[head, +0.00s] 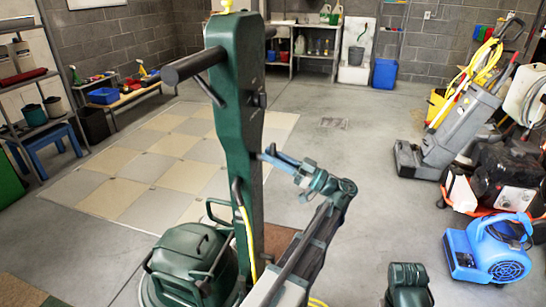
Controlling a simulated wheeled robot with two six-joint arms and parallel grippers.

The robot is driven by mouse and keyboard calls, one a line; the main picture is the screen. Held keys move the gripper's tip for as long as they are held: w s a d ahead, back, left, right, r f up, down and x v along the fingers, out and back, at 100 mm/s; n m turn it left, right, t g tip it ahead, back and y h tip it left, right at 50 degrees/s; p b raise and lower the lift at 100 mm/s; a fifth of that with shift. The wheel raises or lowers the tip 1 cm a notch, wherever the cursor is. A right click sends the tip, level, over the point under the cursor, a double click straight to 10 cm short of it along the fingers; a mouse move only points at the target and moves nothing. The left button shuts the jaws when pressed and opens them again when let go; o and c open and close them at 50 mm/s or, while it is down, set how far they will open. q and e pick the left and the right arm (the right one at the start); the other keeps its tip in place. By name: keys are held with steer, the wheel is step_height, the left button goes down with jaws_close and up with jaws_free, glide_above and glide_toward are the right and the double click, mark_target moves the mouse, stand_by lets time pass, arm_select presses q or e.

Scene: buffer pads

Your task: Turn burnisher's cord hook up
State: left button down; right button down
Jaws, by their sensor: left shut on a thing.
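The burnisher is a dark green upright machine; its tall handle column (232,120) stands just left of the middle. Its rounded motor housing (190,258) is at the lower left. A small dark cord hook (261,157) is on the column's right side, mostly hidden at my fingertips, so its direction is unclear. My left gripper (269,155) reaches in from the right, its blue-grey fingers shut on this hook. A second small dark piece (261,97) sits higher on the same side. A yellow cord (246,235) runs down the column. My right gripper is out of view.
Black grip bars (193,67) stick out left from the column top. A blue blower (487,248), a grey floor machine (460,125) and other equipment stand at the right. Tan and grey floor tiles (160,145) lie behind.

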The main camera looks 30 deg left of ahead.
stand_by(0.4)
arm_select(q)
steer(key=c, duration=0.7)
jaws_free()
steer(key=b+v, duration=0.5)
steer(key=v, duration=0.9)
steer(key=shift+a, duration=0.1)
